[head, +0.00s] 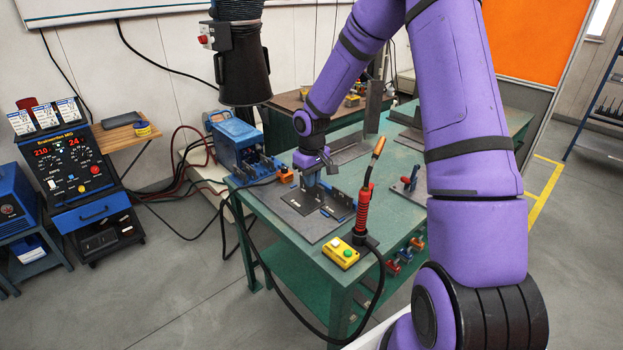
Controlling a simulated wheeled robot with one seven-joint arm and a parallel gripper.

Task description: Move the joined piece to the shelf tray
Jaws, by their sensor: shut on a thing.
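My gripper (314,186) is low over the green welding table (400,222), pointing down at the dark metal piece (298,202). It is shut on that piece, which looks like a flat plate with an upright part; the fingers hide where they grip it. The piece is at the grey plate (312,226) on the table; I cannot tell whether it touches it. Dark angle blocks (340,206) stand close on its right. A blue-framed shelf (604,142) stands at the far right edge, partly cut off; I cannot make out a tray on it.
A red-handled torch (364,208) stands in its holder just right of the gripper, its cable hanging in front. A yellow button box (341,252) sits at the table's front corner. A blue box (236,142) is at the left. Open floor lies at right.

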